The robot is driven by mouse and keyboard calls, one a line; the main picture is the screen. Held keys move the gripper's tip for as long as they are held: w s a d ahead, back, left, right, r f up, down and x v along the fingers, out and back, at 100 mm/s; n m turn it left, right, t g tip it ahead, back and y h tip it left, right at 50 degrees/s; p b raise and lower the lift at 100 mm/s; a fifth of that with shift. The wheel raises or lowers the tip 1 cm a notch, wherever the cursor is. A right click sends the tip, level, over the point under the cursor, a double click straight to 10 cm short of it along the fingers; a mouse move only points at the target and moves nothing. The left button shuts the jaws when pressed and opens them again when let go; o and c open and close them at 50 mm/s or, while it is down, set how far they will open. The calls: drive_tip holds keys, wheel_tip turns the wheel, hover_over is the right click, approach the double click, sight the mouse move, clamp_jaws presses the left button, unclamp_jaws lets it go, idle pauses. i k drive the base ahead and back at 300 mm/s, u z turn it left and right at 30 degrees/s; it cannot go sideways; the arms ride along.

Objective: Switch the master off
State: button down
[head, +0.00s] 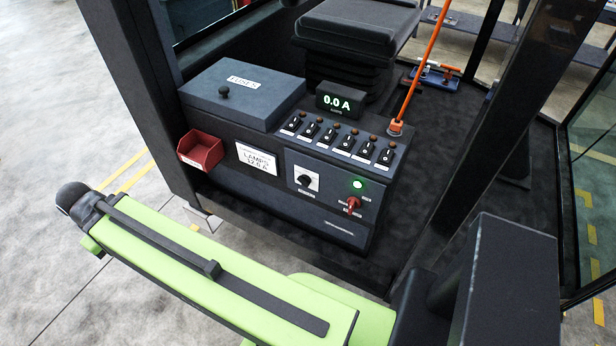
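The control console (338,228) stands inside the cab. On its front face, at the lower right, is a red key-like switch (353,204), which looks like the master; its label is too small to read. A green lamp (358,184) glows just above it. The red handle looks roughly upright, but its exact setting is hard to tell. A black rotary knob (304,181) on a white plate sits to its left. A display (341,101) on top reads 0.0 A. My lime-green arm crosses the foreground; my gripper is not visible.
A row of several black rocker switches (338,139) tops the console. A closed fuse box (238,93), a red bin (200,150) and a lamps card (257,158) are at left. An orange rod (418,70) rises behind. A dark cab post (483,150) stands at right.

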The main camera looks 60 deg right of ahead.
sight(353, 203)
drive_tip(key=u, duration=0.1)
drive_tip(key=k, duration=1.75)
drive_tip(key=z, duration=1.15)
